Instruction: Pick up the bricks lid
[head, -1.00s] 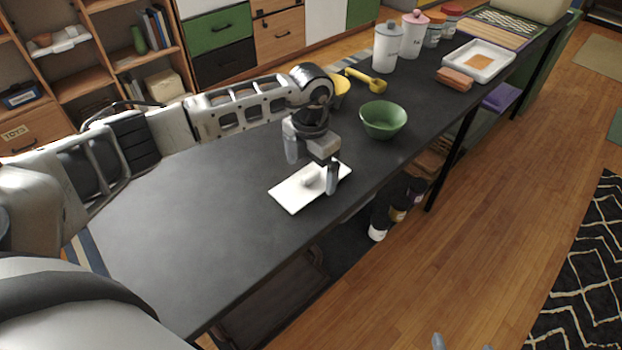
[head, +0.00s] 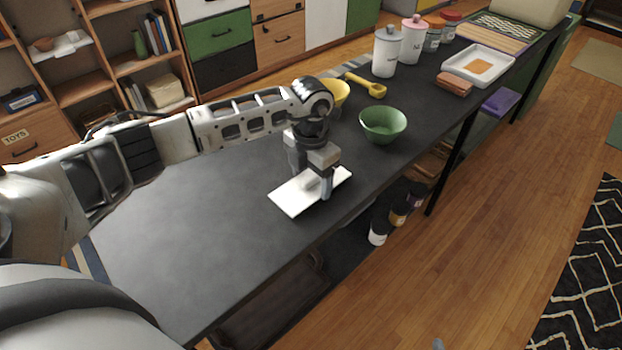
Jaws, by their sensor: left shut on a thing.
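A flat white lid (head: 289,200) lies on the dark table, close to its front edge. My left gripper (head: 316,188) is over the right half of the lid, pointing down. Its fingers are shut on the lid, at the raised knob in its middle, which the fingers now mostly hide. The lid looks flat on the table or barely off it; I cannot tell which. Only a small grey tip of my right gripper (head: 438,344) shows at the bottom edge of the head view, over the wooden floor.
A green bowl (head: 383,125) stands right of the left gripper. Behind it are a yellow bowl (head: 336,93) and a yellow scoop (head: 369,85). White and pink canisters, a brown block (head: 454,83) and a white tray (head: 447,65) stand farther back. The table's left part is clear.

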